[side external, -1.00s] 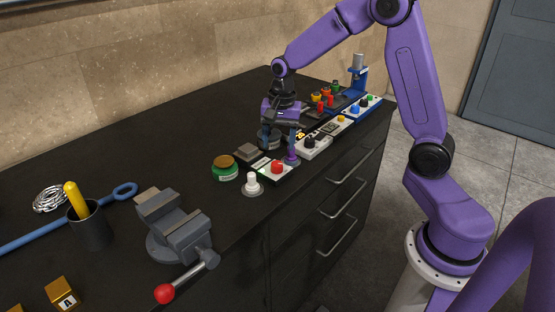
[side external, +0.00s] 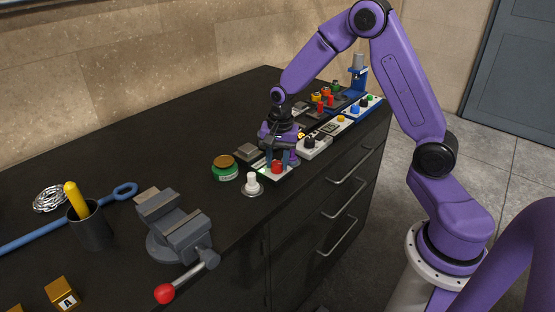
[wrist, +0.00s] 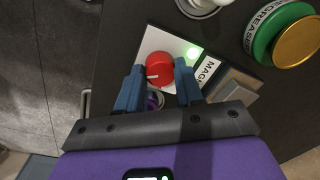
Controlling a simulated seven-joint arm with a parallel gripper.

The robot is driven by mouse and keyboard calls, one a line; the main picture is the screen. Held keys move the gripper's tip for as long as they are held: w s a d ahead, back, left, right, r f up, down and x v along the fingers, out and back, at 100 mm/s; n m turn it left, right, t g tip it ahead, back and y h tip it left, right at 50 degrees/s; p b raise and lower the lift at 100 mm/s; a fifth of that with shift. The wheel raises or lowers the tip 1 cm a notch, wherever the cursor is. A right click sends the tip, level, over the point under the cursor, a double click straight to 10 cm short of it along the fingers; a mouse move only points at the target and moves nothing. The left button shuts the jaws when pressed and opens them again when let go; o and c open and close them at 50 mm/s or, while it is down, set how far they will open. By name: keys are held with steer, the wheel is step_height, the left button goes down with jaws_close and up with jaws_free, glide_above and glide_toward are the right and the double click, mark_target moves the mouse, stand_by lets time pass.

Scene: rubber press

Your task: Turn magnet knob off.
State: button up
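The red magnet knob (wrist: 159,68) sits on a white plate (wrist: 152,43) with a partly hidden label that starts "MAG". A white line on the knob points left in the wrist view. A green light (wrist: 194,53) glows on the plate. In the side view the red knob (side external: 277,167) shows in front of my gripper (side external: 284,162). In the wrist view the blue fingers of my gripper (wrist: 158,69) are apart, with the knob between their tips. I cannot tell whether they touch it.
A white knob (side external: 252,184) on a round base stands just left of the plate, with a green jar (side external: 225,168) behind it. A grey block (side external: 246,150) lies behind the plate. Another control box (side external: 313,146) stands close on the right. A grey vise (side external: 178,228) is farther left.

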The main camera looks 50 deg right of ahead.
steer(key=shift+n, duration=0.3)
steer(key=n, duration=0.3)
steer(key=shift+n, duration=0.4)
steer(key=n, duration=0.4)
steer(key=shift+w+n, duration=0.1)
steer(key=shift+n, duration=0.2)
steer(key=n, duration=0.4)
steer(key=shift+g, duration=0.4)
steer(key=n, duration=0.4)
steer(key=shift+n, duration=0.3)
steer(key=shift+w+n, duration=0.1)
steer(key=shift+n, duration=0.2)
steer(key=o, duration=1)
steer(key=shift+o, duration=0.2)
